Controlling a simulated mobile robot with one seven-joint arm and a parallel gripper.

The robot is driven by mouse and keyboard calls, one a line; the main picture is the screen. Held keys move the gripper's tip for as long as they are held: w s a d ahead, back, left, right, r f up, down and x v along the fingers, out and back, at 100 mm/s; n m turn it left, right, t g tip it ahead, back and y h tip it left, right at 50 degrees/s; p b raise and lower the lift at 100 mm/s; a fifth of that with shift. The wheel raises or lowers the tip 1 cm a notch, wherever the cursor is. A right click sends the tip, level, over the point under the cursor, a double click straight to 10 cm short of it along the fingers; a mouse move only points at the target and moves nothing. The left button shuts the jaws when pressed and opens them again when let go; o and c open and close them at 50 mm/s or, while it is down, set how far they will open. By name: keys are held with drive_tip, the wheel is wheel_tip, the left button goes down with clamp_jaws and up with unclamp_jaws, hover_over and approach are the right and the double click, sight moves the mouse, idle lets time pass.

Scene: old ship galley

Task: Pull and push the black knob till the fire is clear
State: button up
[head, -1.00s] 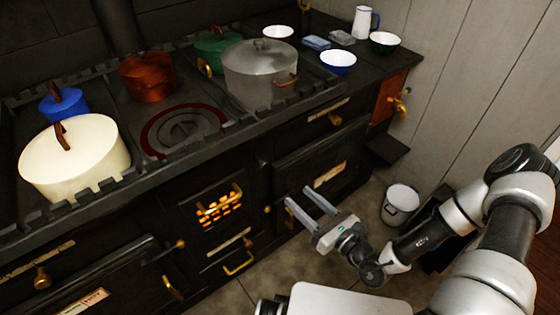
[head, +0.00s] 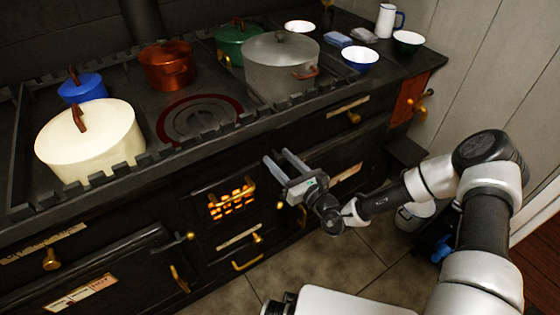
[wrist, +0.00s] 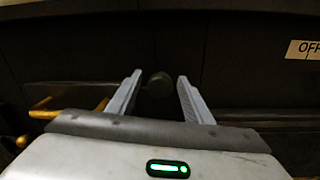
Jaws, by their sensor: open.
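A dark round knob (wrist: 159,84) sticks out from the black stove front in the wrist view, between my fingers as seen from there. It is dim, and I cannot tell whether the fingers touch it. My gripper (head: 276,157) is open in front of the stove's upper front, right of the fire grate; its two grey fingers also show in the wrist view (wrist: 160,77). In the head view I cannot make out the knob near the fingers. The fire (head: 231,204) glows orange behind brass-coloured bars.
The stove top holds a cream pot (head: 90,145), a grey pot (head: 280,70) and other cookware. Brass handles (head: 247,263) jut from the stove front. A white bucket (head: 412,218) stands on the floor by my arm. Tiled floor (head: 320,265) is clear before the stove.

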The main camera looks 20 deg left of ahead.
sight(281, 162)
drive_tip(key=shift+a, duration=0.1)
clamp_jaws()
drive_tip(key=p+v, duration=0.4)
drive_tip(key=v, duration=0.2)
drive_tip(key=shift+s, duration=0.3)
unclamp_jaws()
